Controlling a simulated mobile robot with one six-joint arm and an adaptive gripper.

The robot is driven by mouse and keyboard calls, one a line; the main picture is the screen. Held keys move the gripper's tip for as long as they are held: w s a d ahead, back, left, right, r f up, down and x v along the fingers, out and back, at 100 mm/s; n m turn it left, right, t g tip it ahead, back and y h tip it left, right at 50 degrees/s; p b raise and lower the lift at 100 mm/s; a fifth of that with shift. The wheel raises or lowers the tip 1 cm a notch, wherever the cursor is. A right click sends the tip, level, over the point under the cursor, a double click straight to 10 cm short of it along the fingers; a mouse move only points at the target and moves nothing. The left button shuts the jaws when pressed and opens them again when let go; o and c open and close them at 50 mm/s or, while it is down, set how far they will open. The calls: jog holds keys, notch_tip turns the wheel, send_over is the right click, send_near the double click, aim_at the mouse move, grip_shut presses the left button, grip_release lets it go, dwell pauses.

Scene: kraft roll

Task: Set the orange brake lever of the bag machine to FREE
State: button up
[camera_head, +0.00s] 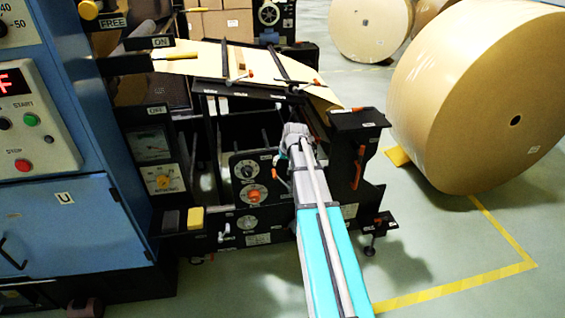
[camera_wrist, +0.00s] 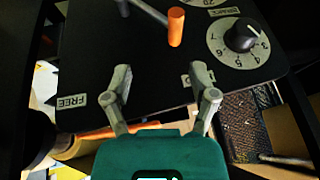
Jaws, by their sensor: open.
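In the wrist view the orange-handled lever (camera_wrist: 175,27) stands out from a black panel (camera_wrist: 150,62), with a grey arm running up and left from it. A FREE label (camera_wrist: 72,101) is at the panel's lower left. Another label (camera_wrist: 190,80) is partly hidden by my right finger. My gripper (camera_wrist: 162,82) is open and empty, its fingers spread over the panel below the orange handle and apart from it. In the head view my gripper (camera_head: 294,134) is at the bag machine (camera_head: 265,225); I cannot clearly make out this lever there.
A numbered dial with a black knob (camera_wrist: 242,35) is right of the lever. In the head view a blue cabinet (camera_head: 85,220) stands left, a large kraft roll (camera_head: 480,95) right. A black bracket with an orange handle (camera_head: 358,168) is right of my arm. Floor at the lower right is clear.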

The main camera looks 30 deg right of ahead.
jog(key=p+v, duration=0.7)
jog(key=v, duration=0.1)
dwell(1.0)
dwell(0.6)
jog(key=s+a+r+n+g+p, duration=0.1)
jog(key=s+a+r+g+p, duration=0.1)
jog(key=s+a, duration=0.7)
jog(key=s+a+r+n+g+p, duration=0.2)
jog(key=s+a+r+p, duration=0.2)
jog(key=s+a, duration=0.6)
jog(key=a+p, duration=0.2)
jog(key=a, duration=0.3)
jog(key=shift+a+r+n+g, duration=0.2)
jog(key=shift+a+n+g, duration=0.1)
jog(key=shift+a+g, duration=0.1)
